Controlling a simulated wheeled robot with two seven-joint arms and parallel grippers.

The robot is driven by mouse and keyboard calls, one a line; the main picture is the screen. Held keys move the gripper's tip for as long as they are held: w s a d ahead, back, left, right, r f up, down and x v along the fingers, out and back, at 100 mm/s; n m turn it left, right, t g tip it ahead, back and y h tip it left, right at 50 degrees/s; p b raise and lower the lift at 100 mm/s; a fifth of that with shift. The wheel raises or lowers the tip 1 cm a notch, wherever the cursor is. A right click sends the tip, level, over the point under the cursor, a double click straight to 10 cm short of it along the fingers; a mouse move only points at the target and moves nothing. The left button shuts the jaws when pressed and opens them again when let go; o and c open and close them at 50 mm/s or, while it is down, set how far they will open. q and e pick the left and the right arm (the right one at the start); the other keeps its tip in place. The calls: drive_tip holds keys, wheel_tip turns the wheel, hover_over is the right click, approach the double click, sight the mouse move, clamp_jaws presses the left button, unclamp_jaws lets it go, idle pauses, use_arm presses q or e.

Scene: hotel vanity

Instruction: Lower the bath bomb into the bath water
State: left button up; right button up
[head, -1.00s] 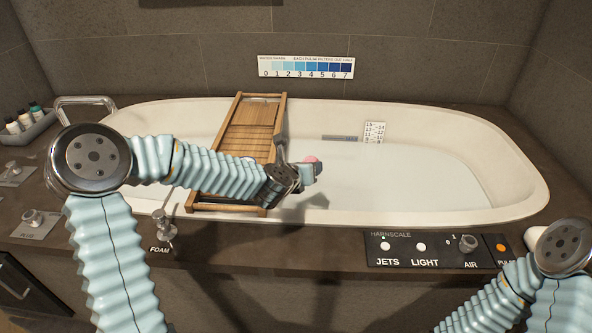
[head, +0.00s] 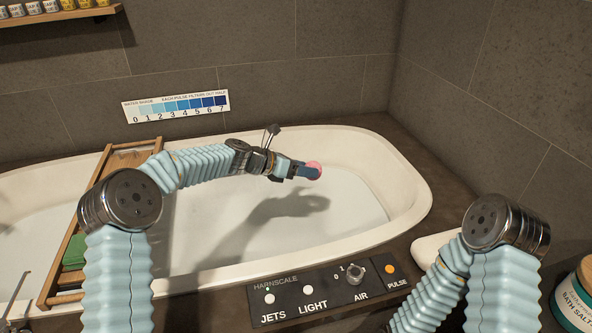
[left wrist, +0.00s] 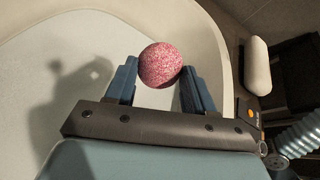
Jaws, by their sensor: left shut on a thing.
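The bath bomb (head: 315,169) is a round, speckled pink ball. It also shows in the left wrist view (left wrist: 160,65), between the two blue fingers. My left gripper (head: 303,171) is shut on it and holds it above the bath water (head: 235,228). A shadow of the arm and gripper falls on the pale water below. The bathtub (head: 419,200) is white and oval, and the bomb is toward its right end, inside the rim. My right arm shows at the lower right, but its gripper is out of view.
A wooden bath tray (head: 62,243) with a green item (head: 75,251) spans the tub at the left. A control panel (head: 322,294) with knobs and buttons lies along the front edge. A bath salt jar (head: 573,300) stands at the far right. The water around the bomb is clear.

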use_arm(q)
wheel_tip(320, 180, down, 20)
drive_tip(key=b, duration=0.3)
idle(0.6)
drive_tip(key=o, duration=1.1)
drive_tip(key=shift+o, duration=0.2)
drive_tip(key=shift+a, duration=0.1)
drive_tip(key=v, duration=1.3)
drive_tip(key=shift+s+a+r+b, duration=0.2)
drive_tip(key=shift+a+b, duration=0.1)
drive_tip(key=shift+b, duration=0.15)
